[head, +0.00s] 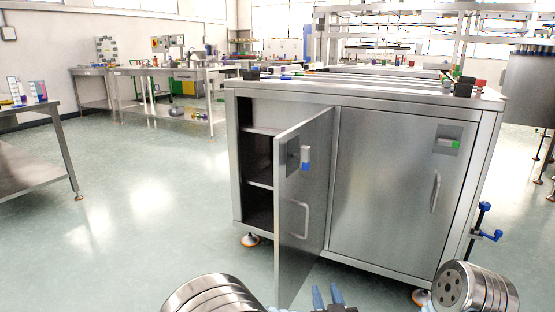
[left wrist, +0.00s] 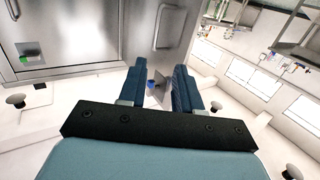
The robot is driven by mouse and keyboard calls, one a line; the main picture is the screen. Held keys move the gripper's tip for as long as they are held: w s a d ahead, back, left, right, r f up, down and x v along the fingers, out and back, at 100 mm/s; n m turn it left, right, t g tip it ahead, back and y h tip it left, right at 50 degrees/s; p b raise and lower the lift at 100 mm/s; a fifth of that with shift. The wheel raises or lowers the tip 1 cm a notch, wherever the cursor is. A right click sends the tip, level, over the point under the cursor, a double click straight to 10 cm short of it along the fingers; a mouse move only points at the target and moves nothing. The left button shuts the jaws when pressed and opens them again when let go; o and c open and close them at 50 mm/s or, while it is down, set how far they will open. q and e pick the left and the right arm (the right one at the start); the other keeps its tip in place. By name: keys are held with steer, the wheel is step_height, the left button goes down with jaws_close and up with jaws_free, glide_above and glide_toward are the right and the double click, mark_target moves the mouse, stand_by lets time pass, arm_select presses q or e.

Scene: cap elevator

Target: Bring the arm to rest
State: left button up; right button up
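My left gripper (head: 327,294) shows at the bottom middle of the head view, low in front of the steel cabinet (head: 385,190). In the left wrist view its two dark blue fingers (left wrist: 160,78) stand apart, with nothing between them. The cabinet's left door (head: 306,200) stands ajar toward me, and dark shelves show behind it. The gripper is near the door's lower edge; I cannot tell how far off. The right door (head: 390,195) is shut. My right gripper is out of view.
A steel table (head: 30,175) stands at the left edge, and workbenches (head: 150,72) stand at the back left. A blue-handled clamp (head: 483,228) sticks out at the cabinet's right side. The floor (head: 140,240) left of the cabinet is clear.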

arm_select(q)
steer(key=w+a+f+g+h+p, duration=0.1)
steer(key=a+f+g, duration=0.4)
steer(key=f, duration=0.4)
steer(key=w+a+f+g+h+p, duration=0.1)
steer(key=a+f+g+h, duration=0.1)
steer(key=a+f, duration=0.7)
steer(key=s+a+f+g+h, duration=0.1)
steer(key=s+a+f+g, duration=0.3)
steer(key=s, duration=0.6)
steer(key=s+a+f+g+h+p, duration=0.1)
steer(key=s+a+f+g, duration=0.3)
steer(key=s+f, duration=0.4)
steer(key=shift+s+a+f+n+g+h+p, duration=0.15)
steer(key=shift+s+n+g+h+p, duration=0.2)
steer(key=shift+s+g, duration=0.6)
